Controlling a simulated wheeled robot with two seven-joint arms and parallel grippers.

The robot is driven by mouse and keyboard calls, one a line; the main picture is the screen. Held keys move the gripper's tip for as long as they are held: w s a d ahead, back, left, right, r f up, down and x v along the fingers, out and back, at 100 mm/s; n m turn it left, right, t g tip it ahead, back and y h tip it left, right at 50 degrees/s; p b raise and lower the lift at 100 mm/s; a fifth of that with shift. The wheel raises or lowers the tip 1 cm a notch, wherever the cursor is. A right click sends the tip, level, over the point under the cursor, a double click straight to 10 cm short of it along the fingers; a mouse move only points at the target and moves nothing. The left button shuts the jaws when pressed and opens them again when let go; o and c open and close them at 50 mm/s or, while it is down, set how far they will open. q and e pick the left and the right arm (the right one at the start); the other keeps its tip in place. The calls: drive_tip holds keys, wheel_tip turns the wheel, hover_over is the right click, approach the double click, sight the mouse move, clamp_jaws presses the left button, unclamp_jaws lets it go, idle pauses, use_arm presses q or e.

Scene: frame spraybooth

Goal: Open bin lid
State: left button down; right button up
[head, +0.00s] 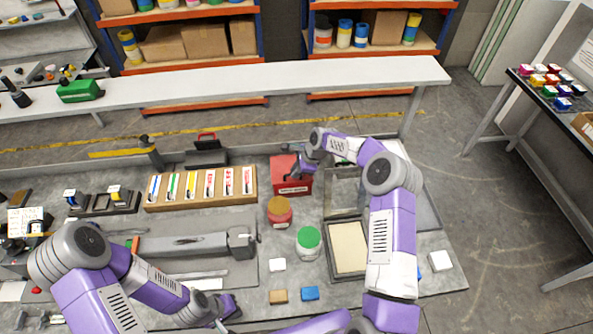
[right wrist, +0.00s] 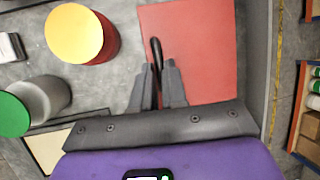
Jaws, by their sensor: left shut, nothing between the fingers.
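My left gripper (head: 228,306) is low at the front of the bench, shut and empty, away from the bin.
A jar with an orange lid (head: 280,210) and a jar with a green lid (head: 308,242) stand in front of the bin. A wooden rack of marked cards (head: 200,190) lies to its left. Framed trays (head: 347,246) lie to the right under my right arm.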

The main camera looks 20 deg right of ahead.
clamp_jaws()
drive_tip(key=shift+r, duration=0.1)
